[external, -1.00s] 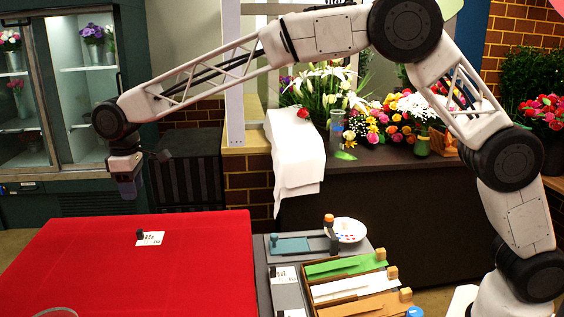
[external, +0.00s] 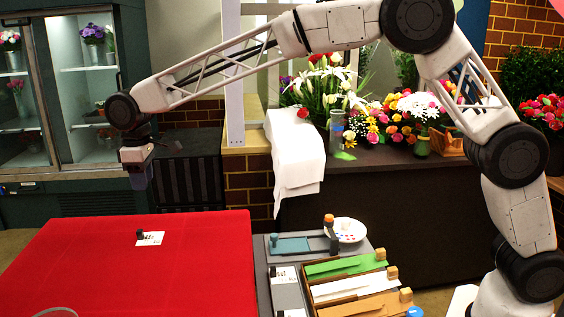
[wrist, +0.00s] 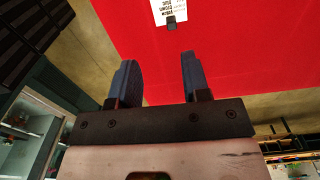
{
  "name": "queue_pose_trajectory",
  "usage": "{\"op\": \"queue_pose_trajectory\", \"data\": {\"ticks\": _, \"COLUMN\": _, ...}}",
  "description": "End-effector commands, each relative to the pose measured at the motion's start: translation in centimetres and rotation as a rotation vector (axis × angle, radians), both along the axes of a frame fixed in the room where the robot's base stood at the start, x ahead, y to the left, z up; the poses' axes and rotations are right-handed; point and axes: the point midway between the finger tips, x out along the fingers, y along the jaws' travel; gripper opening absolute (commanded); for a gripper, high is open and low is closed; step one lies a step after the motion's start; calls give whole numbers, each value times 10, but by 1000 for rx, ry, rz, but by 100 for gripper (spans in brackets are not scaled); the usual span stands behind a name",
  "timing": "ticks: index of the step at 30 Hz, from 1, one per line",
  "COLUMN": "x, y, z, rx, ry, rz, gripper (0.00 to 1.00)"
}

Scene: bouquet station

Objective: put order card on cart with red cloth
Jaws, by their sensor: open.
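The order card (external: 152,239) is a small white card with dark print and a small black clip or knob at its edge. It lies flat on the cart with red cloth (external: 100,270), near the cloth's far edge. In the wrist view the card (wrist: 168,10) shows at the top edge, partly cut off, on the red cloth (wrist: 240,60). My gripper (external: 138,182) is above and beyond the cloth's far edge, apart from the card. In the wrist view its two fingers (wrist: 158,80) are spread with nothing between them.
A grey station (external: 262,275) right of the cloth holds more white cards, a blue tray (external: 292,245), a stamp-like tool (external: 329,230), a white palette (external: 351,229) and a wooden box of colored paper. A flower counter (external: 400,190) stands behind. The cloth is mostly clear.

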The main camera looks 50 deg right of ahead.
Motion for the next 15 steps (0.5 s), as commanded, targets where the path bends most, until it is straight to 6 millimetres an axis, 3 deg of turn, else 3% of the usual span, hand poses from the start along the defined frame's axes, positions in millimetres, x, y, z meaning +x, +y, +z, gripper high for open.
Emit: {"op": "queue_pose_trajectory", "data": {"ticks": 15, "x": -65, "y": -140, "z": 73, "rx": 21, "ry": -41, "rz": -149, "gripper": 43}}
